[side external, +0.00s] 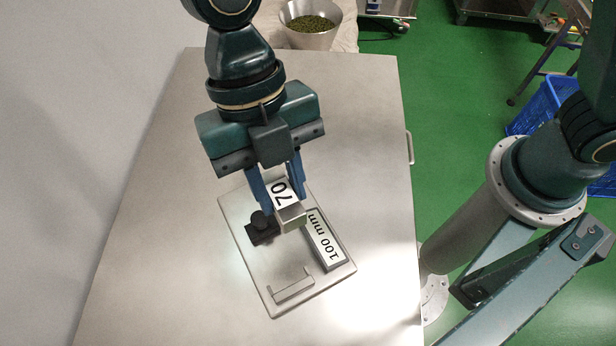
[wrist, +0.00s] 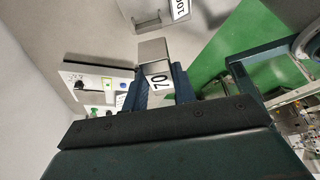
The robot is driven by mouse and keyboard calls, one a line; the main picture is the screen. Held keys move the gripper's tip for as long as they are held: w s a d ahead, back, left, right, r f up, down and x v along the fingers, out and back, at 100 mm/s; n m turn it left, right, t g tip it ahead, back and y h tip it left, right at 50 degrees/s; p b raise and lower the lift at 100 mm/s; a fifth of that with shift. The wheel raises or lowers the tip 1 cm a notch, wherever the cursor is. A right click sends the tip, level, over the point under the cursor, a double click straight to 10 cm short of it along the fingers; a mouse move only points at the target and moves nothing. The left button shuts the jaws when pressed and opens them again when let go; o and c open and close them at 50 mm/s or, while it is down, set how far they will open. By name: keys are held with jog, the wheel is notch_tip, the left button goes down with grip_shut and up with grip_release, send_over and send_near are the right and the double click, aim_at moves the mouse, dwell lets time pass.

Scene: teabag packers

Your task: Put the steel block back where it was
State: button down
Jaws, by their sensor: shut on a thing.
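My gripper (side external: 277,196) is shut on a steel block (side external: 291,217) with a white label reading 70. The block tilts down from the fingers above a pale plate (side external: 258,284) on the steel table. Whether it touches anything below is unclear. In the wrist view the block (wrist: 152,50) sticks out beyond my fingers. A second steel block (side external: 325,241), labelled 100 mm, lies on the plate to the right of the held one. It shows partly at the top of the wrist view (wrist: 181,9).
A black knobbed part (side external: 262,229) stands on the plate, left of the held block. A thin metal bracket (side external: 292,287) is at the plate's near end. A bowl of green pellets (side external: 311,26) is behind the table. The tabletop (side external: 155,230) left of the plate is clear.

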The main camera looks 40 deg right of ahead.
jog(key=d+f+m, duration=0.2)
jog(key=d, duration=1.8)
jog(key=shift+y, duration=0.3)
jog(key=f, duration=1.6)
jog(key=shift+w, duration=0.2)
jog(key=shift+f, duration=0.15)
jog(key=shift+f, duration=1.75)
jog(key=shift+f, duration=0.1)
jog(key=c, duration=1.1)
grip_release()
